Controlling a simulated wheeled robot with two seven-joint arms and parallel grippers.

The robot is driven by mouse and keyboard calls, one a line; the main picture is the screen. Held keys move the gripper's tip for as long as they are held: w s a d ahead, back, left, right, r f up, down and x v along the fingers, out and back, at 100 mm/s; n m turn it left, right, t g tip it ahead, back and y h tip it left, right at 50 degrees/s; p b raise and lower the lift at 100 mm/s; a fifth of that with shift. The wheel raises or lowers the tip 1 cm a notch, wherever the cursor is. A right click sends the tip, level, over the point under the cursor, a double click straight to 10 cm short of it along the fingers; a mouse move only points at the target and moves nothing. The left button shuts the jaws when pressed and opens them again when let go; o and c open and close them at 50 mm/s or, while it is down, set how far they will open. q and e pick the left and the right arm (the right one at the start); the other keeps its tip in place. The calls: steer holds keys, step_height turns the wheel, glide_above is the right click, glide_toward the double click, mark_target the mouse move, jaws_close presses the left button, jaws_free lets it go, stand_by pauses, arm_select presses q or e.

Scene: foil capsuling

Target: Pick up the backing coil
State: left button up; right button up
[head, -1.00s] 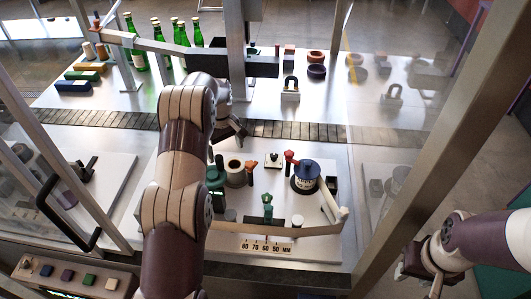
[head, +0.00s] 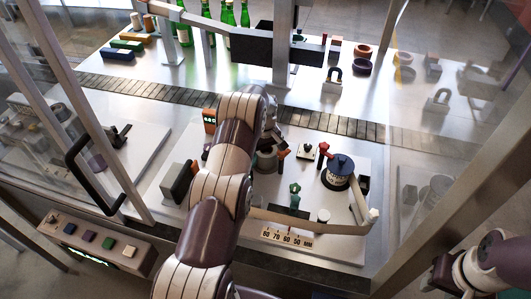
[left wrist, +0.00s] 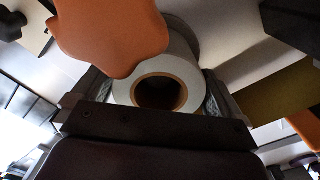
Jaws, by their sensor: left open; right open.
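The backing coil looks to be the white roll with a brown core (left wrist: 190,78), seen large in the left wrist view. In the head view it is mostly hidden behind my left arm, and a grey round part (head: 265,161) shows there below the gripper. My left gripper (left wrist: 155,97) is open, with one dark finger on each side of the roll. I cannot tell whether the fingers touch it. An orange knob (left wrist: 112,32) covers the roll's upper left part in this view. My right gripper (head: 447,274) is open and empty at the lower right, away from the station.
A blue-topped drum (head: 338,172), a red-topped post (head: 323,154) and a green clamp (head: 294,194) stand close to the right of the coil. A tan strip (head: 310,225) runs along the front. Metal frame posts and green bottles (head: 228,14) stand behind.

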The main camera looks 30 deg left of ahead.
arm_select(q)
steer(key=shift+d+r, duration=0.15)
steer(key=shift+d, duration=0.05)
steer(key=c, duration=0.4)
steer(key=shift+d, duration=0.2)
steer(key=c, duration=0.6)
steer(key=shift+a, duration=0.15)
steer(key=shift+c, duration=0.3)
steer(key=shift+a, duration=0.1)
